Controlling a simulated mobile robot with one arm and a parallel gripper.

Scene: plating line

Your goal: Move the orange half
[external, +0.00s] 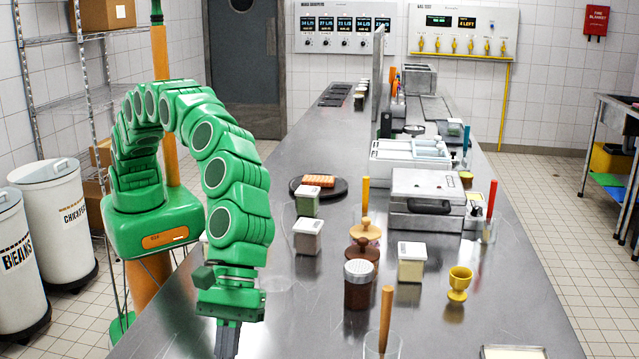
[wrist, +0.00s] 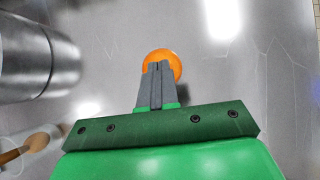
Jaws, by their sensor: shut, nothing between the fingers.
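The orange half (wrist: 162,56) shows in the wrist view as a round orange shape on the steel counter. The fingertips of my gripper (wrist: 158,68) cover its middle and lower part, and its rim shows around them. The fingers are together with nothing between them. I cannot tell how high they are above the orange half or whether they touch it. In the external view my gripper (external: 228,340) points down near the counter's front left, its tips at the picture's lower edge. The orange half does not show there.
A steel cylinder (wrist: 35,60) stands to the left in the wrist view. A wooden-handled tool (wrist: 35,140) is at lower left. In the external view a brown shaker (external: 358,290), a yellow egg cup (external: 459,283) and several lidded containers stand right of my arm. Bare counter (external: 280,325) lies between.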

